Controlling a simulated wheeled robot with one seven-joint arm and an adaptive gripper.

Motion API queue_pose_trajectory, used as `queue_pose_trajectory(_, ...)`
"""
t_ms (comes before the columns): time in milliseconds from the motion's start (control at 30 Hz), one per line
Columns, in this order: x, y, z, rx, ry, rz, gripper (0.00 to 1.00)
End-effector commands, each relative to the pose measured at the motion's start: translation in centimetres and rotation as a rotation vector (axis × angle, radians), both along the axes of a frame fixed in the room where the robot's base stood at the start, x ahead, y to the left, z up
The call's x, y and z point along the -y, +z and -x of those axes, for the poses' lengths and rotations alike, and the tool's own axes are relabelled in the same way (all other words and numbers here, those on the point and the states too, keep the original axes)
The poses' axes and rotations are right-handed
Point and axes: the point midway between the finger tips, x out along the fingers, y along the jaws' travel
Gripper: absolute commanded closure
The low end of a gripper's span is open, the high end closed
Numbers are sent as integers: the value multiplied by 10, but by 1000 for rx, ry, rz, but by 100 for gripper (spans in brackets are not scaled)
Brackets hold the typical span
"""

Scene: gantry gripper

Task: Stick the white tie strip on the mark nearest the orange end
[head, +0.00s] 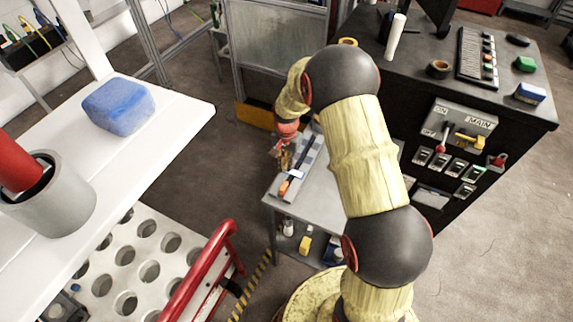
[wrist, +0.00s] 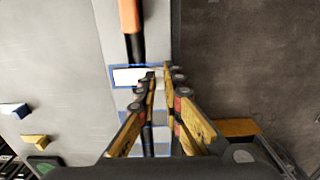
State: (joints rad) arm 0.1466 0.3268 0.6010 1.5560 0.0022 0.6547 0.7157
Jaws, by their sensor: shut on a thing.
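The white tie strip (wrist: 128,76) shows in the wrist view across the black rod (wrist: 138,48), over the blue-outlined mark nearest the orange end (wrist: 129,15). My gripper (wrist: 161,76) is shut on the strip's right end, with its fingertips close together. I cannot tell whether the strip is pressed flat. Another blue-outlined mark (wrist: 158,118) lies lower down, partly behind the fingers. In the head view, the strip (head: 296,173) shows as a small white patch near the orange end (head: 284,187), and my gripper (head: 281,156) is beside it.
The rod lies on a grey bench (head: 308,205) with items on a shelf below. A black cabinet (head: 480,120) with tools on top stands at right. A white table (head: 140,130) with a blue sponge (head: 118,104) stands at left. A red rail (head: 205,270) stands in front.

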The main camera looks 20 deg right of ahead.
Motion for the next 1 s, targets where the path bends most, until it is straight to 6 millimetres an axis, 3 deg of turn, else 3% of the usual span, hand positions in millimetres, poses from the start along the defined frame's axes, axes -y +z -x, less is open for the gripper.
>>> queue_pose_trajectory(67,0,-1,1,-1,0,0,100)
queue_pose_trajectory(100,0,-1,1,-1,0,0,91)
queue_pose_trajectory(433,0,-1,0,-1,0,0,72)
queue_pose_trajectory(667,0,-1,0,-1,0,0,70)
queue_pose_trajectory(1000,0,-1,0,-1,0,0,52)
